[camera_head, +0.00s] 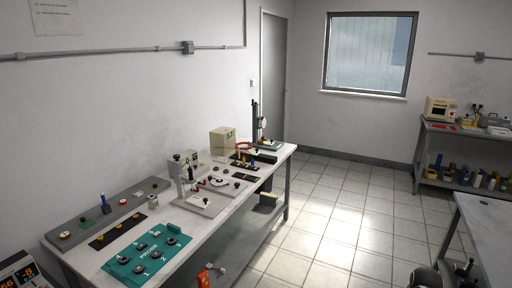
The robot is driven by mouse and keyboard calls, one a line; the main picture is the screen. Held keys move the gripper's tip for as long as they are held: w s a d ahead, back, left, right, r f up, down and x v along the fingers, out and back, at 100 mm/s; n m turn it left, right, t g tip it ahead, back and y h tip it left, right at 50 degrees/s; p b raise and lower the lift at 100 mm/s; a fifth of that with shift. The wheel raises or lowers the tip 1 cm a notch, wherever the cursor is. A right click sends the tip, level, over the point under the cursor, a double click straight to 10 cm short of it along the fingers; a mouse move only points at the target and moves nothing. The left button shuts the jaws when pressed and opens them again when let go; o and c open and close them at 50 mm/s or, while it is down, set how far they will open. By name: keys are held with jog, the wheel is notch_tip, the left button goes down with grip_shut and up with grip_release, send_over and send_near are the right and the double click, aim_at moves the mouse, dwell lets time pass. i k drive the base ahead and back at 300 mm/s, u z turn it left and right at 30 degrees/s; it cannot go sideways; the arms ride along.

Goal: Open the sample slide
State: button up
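I cannot make out the sample slide for certain at this size. A long white-topped bench (118,247) along the left wall bears several instruments. A grey upright apparatus (185,178) stands near its middle, and beside it is a light plate with a dial and dark knobs (218,183). A teal board (150,256) with several dark round pieces lies at the near end. My gripper is not recognisable in this view.
A beige box (223,140) and a dark upright stand (256,122) are at the bench's far end. A grey table (488,222) stands at the lower right, with a loaded shelf unit (463,134) behind. Tiled floor (318,208) between is clear. Dark rounded parts at the bottom right are unclear.

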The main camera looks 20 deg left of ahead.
aim_at(254, 153)
jog(key=u, duration=0.15)
jog(key=i, duration=1.85)
jog(key=u, duration=1.3)
jog(key=i, duration=1.2)
jog(key=u, duration=0.85)
